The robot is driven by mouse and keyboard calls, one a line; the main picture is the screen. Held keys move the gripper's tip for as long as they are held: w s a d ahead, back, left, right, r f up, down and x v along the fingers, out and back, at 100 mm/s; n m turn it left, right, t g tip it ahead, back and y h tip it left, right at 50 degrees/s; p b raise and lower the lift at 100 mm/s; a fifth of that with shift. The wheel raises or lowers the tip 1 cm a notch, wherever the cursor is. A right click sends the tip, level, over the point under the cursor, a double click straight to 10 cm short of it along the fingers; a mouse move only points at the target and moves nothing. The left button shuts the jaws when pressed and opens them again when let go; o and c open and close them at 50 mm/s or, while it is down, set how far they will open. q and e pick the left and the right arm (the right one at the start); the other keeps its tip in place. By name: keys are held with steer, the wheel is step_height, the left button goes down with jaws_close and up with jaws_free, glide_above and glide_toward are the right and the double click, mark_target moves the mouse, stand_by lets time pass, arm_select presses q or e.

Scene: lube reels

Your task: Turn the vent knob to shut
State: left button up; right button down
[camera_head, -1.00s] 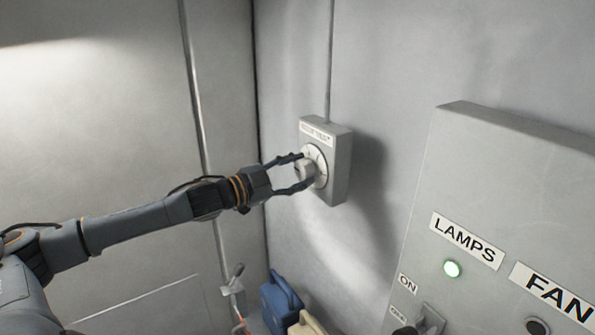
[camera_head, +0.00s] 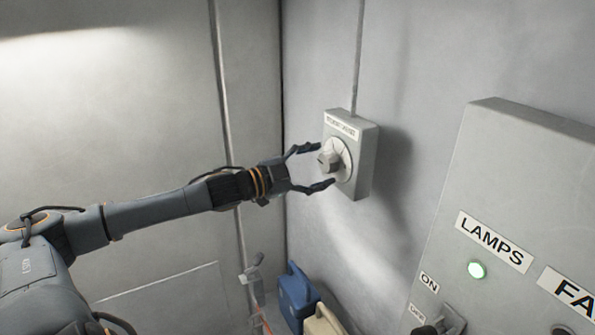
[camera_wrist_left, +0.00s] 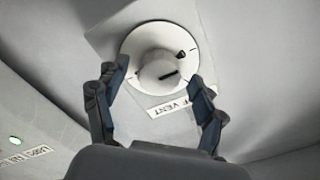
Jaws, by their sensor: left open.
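The vent knob (camera_head: 327,160) is a light grey knob on a round white dial (camera_head: 344,158), fixed to a grey wall box (camera_head: 364,160) with a label above the dial. In the left wrist view the knob (camera_wrist_left: 158,76) shows a dark line on its face, and a small dark peg (camera_wrist_left: 182,54) stands on the dial. A label partly reading "VENT" (camera_wrist_left: 182,104) lies by the dial there. My left gripper (camera_head: 317,168) is open in front of the knob, its fingers apart above and below it and not closed on it. My right gripper is not in view.
A grey panel (camera_head: 475,170) with LAMPS and FAN labels, a lit green lamp (camera_head: 477,270) and a switch stands at the right. Blue (camera_head: 297,292) and beige (camera_head: 323,320) containers are below the box. A conduit (camera_head: 357,55) runs up from the box.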

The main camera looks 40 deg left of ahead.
arm_select(q)
steer(key=v, duration=0.6)
steer(key=shift+s, duration=0.25)
stand_by(0.6)
stand_by(0.5)
